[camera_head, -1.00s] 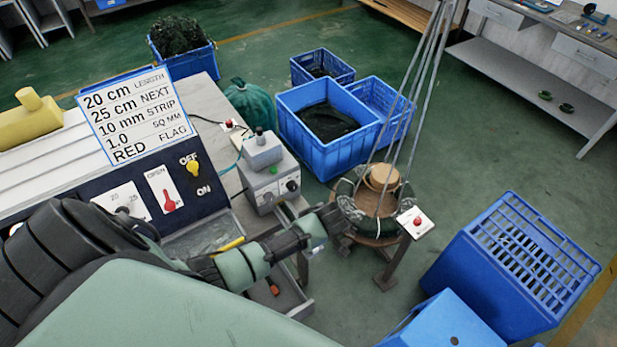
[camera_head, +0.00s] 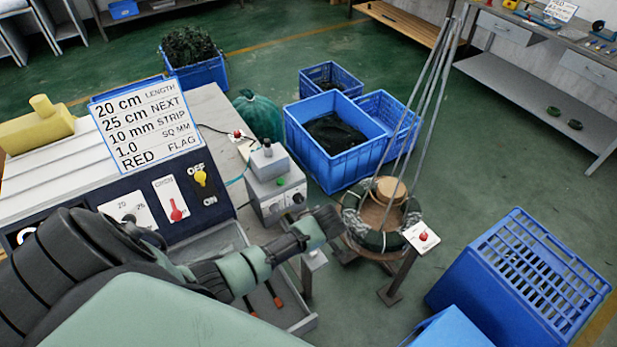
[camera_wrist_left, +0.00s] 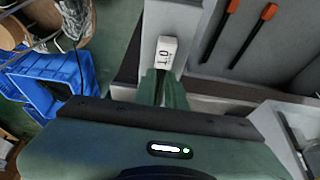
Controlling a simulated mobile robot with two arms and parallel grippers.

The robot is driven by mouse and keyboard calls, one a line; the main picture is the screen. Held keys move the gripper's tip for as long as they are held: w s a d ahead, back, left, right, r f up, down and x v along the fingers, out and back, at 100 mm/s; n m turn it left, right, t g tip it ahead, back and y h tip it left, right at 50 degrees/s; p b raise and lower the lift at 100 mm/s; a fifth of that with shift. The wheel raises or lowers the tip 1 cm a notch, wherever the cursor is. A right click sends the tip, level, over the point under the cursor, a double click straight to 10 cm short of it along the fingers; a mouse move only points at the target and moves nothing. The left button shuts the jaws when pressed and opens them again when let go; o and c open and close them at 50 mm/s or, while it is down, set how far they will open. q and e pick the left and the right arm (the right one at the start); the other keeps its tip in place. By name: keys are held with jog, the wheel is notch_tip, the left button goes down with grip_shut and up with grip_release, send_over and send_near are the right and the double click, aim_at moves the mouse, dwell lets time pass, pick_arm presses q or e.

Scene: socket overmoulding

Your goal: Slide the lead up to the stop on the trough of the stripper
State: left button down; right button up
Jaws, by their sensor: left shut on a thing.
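My left gripper (camera_wrist_left: 163,88) shows in the left wrist view with its two green fingers close together. A thin dark strip, apparently the lead (camera_wrist_left: 161,92), runs between them; its ends are hidden. Just beyond the fingertips is a white block marked "1.0" (camera_wrist_left: 167,52) on a grey upright strip. In the head view a grey machine with knobs (camera_head: 270,190), possibly the stripper, stands behind my left arm. My arm hides the fingers there. I cannot make out the trough or its stop, nor whether the lead touches it. My right gripper is not in view.
A grey tray (camera_head: 300,322) below my arm holds dark rods with orange ends (camera_wrist_left: 233,7). A reel stand (camera_head: 400,238) with slanting rods is close right of my arm. Blue crates (camera_head: 345,175) stand behind. A bench sign (camera_head: 148,125) reads 10 mm strip, 1.0 sq mm, red flag.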

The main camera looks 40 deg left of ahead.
pick_arm(q)
jog(key=shift+w+a, duration=0.25)
jog(key=shift+a, duration=0.35)
jog(key=shift+w+a, duration=0.2)
jog(key=shift+a, duration=0.4)
jog(key=c, duration=1.4)
grip_release()
jog(key=shift+b+v, duration=0.45)
jog(key=shift+v, duration=3.45)
